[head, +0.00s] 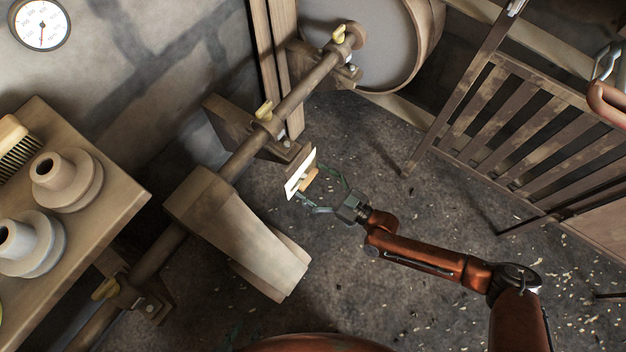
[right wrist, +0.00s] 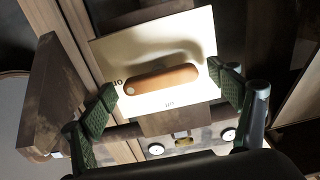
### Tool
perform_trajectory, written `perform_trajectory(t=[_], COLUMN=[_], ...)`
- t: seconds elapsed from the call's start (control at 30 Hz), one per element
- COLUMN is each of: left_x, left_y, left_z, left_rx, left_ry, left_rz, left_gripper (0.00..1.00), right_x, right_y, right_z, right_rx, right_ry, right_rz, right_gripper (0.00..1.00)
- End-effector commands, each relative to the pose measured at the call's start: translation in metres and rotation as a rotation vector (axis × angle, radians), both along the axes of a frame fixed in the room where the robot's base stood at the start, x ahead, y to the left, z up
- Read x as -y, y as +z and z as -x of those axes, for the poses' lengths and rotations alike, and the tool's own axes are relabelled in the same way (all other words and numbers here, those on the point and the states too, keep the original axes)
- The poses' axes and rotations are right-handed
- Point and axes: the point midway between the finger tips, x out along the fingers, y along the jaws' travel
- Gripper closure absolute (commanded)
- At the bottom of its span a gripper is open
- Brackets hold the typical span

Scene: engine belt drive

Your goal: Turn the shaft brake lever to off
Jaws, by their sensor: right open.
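The shaft brake lever is a short, rounded tan-orange handle (right wrist: 162,79) on a pale plate (right wrist: 190,30); in the head view the lever (head: 309,180) shows small on the white plate (head: 295,184). The plate has small dark markings at the lever's left end and below it, too small to read surely. My right gripper (head: 314,184) is open around the lever. In the right wrist view its green-padded fingers (right wrist: 162,84) stand on either side of the lever, apart from it. My left gripper is not in view.
A long shaft (head: 235,160) on wooden bearing blocks runs diagonally beside the plate. A slatted wooden rack (head: 500,120) is at right. A bench (head: 105,215) with pulleys is at left.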

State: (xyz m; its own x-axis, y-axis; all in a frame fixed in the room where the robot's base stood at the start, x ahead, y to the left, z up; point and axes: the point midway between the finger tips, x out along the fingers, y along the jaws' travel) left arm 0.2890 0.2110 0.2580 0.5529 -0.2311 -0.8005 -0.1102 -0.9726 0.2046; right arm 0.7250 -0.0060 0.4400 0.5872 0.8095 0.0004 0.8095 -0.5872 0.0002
Motion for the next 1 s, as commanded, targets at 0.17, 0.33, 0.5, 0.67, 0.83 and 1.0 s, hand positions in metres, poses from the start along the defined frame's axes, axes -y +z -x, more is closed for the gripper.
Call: perform_trajectory(t=[0.17,0.33,0.5,0.67,0.83,1.0], left_x=[0.0000,0.0000,0.0000,0.0000,0.0001,0.0018], left_y=[0.0000,-0.0001,-0.0001,0.0000,0.0008,0.0073], left_z=[0.0000,0.0001,-0.0001,-0.0001,0.0002,0.0002], left_rx=[-0.001,-0.001,-0.001,-0.001,-0.003,-0.021], left_ry=[0.000,-0.001,-0.001,-0.001,-0.002,-0.001], left_rz=[0.000,-0.001,-0.001,-0.001,0.000,0.005], left_gripper=[0.60,0.60,0.60,0.60,0.60,0.60], right_x=[0.0006,0.0008,0.0009,0.0011,0.0011,0.0015], right_y=[-0.0001,-0.0002,-0.0003,-0.0003,0.0000,0.0001], right_z=[0.0001,0.0001,0.0001,0.0000,0.0000,0.0003], right_rx=[0.000,0.000,0.000,0.000,0.007,0.047], right_ry=[-0.001,-0.001,-0.001,-0.001,-0.002,-0.003], right_rz=[0.000,0.000,0.000,0.000,0.005,0.036], right_gripper=[0.26,0.37,0.49,0.59,0.59,0.59])
